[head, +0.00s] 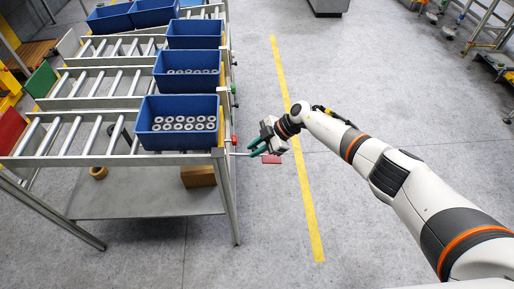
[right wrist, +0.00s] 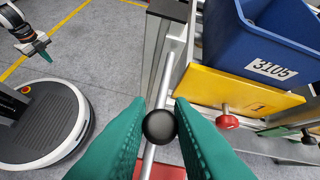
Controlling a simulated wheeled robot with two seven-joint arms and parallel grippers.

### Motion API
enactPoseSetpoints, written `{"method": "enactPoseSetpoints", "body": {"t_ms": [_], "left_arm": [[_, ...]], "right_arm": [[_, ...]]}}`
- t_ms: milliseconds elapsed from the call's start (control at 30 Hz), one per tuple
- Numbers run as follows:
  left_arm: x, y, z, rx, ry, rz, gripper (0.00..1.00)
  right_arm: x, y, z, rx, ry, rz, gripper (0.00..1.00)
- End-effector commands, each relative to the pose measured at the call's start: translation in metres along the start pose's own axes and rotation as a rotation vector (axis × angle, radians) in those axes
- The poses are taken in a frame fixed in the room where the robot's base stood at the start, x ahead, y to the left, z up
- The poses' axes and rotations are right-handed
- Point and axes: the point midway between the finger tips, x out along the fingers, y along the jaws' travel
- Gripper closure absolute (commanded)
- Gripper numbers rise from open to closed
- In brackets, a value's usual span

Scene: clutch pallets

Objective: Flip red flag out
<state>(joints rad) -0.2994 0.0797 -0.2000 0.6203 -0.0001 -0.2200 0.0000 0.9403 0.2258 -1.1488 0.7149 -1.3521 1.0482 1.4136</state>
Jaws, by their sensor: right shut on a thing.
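A small red flag (head: 271,159) sticks out on the aisle side of the front roller rack, just below my right gripper (head: 262,145). In the right wrist view, the green fingers of my right gripper (right wrist: 160,124) are shut on a black ball knob (right wrist: 160,127) at the end of a thin metal rod (right wrist: 150,158). Part of the red flag (right wrist: 142,171) shows at the bottom edge of that view, beneath the fingers; the rest is hidden. My left gripper (right wrist: 37,47) shows small at the upper left of the right wrist view; its opening is unclear.
A blue bin (head: 147,140) of metal rings stands at the rack's end, behind a yellow plate (right wrist: 215,85) marked 1. A red knob (right wrist: 228,122) sits beside that plate. More blue bins stand behind. The floor right of the rack is clear around a yellow line (head: 299,165).

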Motion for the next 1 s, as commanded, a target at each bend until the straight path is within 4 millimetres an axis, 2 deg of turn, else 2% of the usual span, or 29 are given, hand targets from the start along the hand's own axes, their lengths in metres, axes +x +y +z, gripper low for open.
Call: {"method": "enactPoseSetpoints", "body": {"t_ms": [33,800,833,933,1000], "left_arm": [[-0.0004,0.0001,0.0004,0.0,0.0,0.0,1.0],[-0.0004,0.0001,0.0004,0.0,-0.001,0.0,1.0],[-0.0004,0.0001,0.0004,0.0,0.0,0.0,1.0],[-0.0004,-0.0001,0.0004,0.0,0.0,0.0,1.0],[-0.0003,-0.0001,0.0003,0.0,0.0,0.0,1.0]], "right_arm": [[-0.0011,-0.007,0.0115,-0.01,-0.018,-0.015,1.0],[-0.001,-0.007,0.0115,-0.01,-0.019,-0.015,1.0],[-0.001,-0.007,0.0115,-0.01,-0.018,-0.015,0.77],[-0.001,-0.0063,0.0099,-0.008,-0.016,-0.014,0.6],[-0.0007,-0.005,0.008,-0.006,-0.013,-0.011,0.59]]}}
